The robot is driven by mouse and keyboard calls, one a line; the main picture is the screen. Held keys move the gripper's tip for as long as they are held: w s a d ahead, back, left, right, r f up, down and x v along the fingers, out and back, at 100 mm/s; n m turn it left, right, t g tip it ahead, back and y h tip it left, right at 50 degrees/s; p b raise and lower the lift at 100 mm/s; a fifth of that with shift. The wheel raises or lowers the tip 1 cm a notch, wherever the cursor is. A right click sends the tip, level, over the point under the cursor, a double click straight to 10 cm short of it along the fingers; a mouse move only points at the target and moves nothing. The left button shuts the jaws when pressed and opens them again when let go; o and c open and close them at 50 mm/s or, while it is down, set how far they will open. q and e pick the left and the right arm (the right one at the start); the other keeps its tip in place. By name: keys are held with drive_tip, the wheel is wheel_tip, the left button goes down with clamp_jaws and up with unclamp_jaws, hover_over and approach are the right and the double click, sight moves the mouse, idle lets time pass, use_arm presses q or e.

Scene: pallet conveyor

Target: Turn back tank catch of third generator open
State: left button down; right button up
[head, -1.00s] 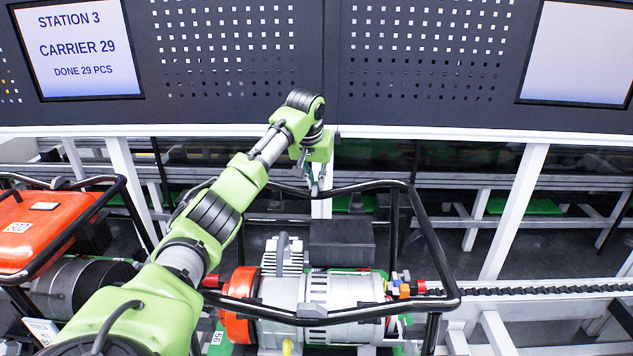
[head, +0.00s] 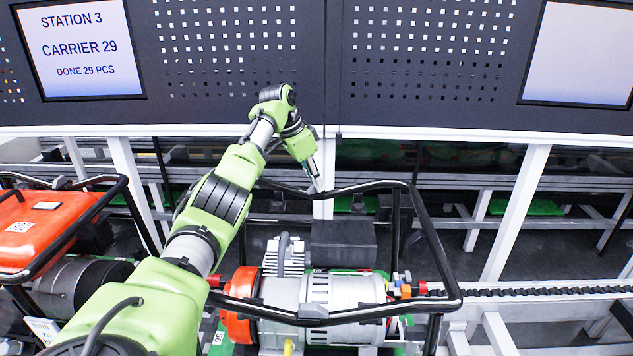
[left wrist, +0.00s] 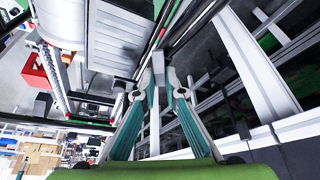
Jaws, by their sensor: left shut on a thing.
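The generator with its black tube frame (head: 455,270) stands in the middle of the head view, with a grey engine (head: 325,293) and no tank on top. My left gripper (head: 317,187) is at the frame's back rail, its fingers slanting down to the right. In the left wrist view my left gripper (left wrist: 158,85) is shut on a small grey catch (left wrist: 158,63), which sits between the fingertips. In the head view the fingers mostly hide the catch, so its exact angle cannot be told. My right gripper is not in view.
A neighbouring generator with a red tank (head: 40,225) stands at the left. A dark perforated panel (head: 420,60) with screens rises behind. White posts (head: 510,215) and rails stand behind the frame. A conveyor chain (head: 540,291) runs at the right.

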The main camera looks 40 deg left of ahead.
use_arm(q)
drive_tip(key=shift+r+m, duration=0.1)
drive_tip(key=shift+m, duration=0.4)
drive_tip(key=shift+h, duration=0.3)
drive_tip(key=c, duration=2.1)
unclamp_jaws()
drive_tip(key=v, duration=1.2)
drive_tip(key=shift+w, duration=0.15)
